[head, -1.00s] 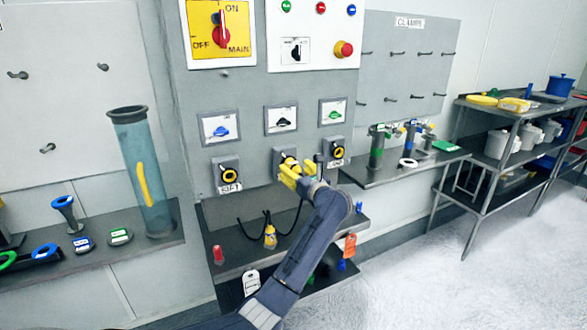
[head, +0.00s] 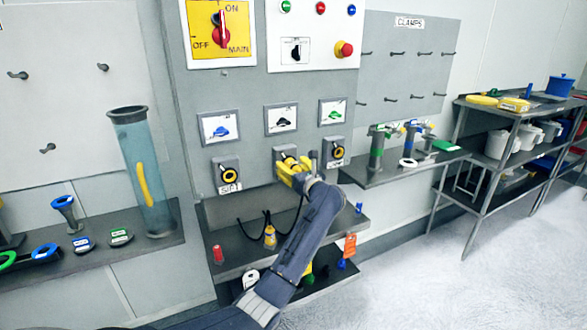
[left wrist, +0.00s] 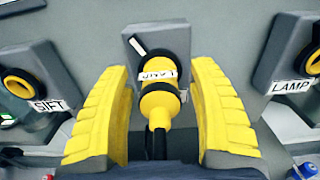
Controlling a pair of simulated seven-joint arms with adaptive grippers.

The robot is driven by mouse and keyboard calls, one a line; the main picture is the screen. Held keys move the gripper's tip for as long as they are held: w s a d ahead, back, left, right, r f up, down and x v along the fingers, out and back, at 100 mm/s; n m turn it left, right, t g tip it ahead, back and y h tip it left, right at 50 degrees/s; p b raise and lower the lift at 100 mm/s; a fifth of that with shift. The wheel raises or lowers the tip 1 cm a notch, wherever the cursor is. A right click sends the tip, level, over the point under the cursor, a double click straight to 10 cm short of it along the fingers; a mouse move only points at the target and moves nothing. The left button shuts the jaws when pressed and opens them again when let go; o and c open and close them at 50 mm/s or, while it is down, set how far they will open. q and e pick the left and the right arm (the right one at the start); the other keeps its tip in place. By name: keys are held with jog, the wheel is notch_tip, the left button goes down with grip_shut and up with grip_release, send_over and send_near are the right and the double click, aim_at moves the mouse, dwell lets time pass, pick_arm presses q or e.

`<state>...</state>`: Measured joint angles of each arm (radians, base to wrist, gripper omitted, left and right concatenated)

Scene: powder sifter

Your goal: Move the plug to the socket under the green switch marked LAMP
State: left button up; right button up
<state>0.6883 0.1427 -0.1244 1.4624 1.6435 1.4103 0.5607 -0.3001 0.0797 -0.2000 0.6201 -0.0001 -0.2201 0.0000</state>
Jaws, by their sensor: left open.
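The yellow plug (left wrist: 160,98), with a black band, a white label and a dark cable, sits in the middle socket (head: 287,158), under the black switch (head: 281,118). My left gripper (head: 295,180) is at that socket. In the left wrist view its yellow fingers (left wrist: 163,118) are open, one on each side of the plug, with gaps between. The socket marked LAMP (left wrist: 306,62) is to the right, empty, with a yellow ring; in the head view the LAMP socket (head: 338,151) is under the green switch (head: 332,112). My right gripper is not in view.
The socket marked SIFT (head: 229,176) is at left, under the blue switch (head: 220,129). A shelf (head: 225,252) below the panel holds black cables and a yellow object (head: 270,238). A side shelf (head: 405,167) with clamps is close on the right.

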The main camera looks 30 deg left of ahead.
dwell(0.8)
pick_arm(q)
grip_shut()
jog(key=shift+d, duration=0.1)
dwell(0.4)
jog(key=shift+v, duration=2.85)
jog(key=shift+s, duration=0.1)
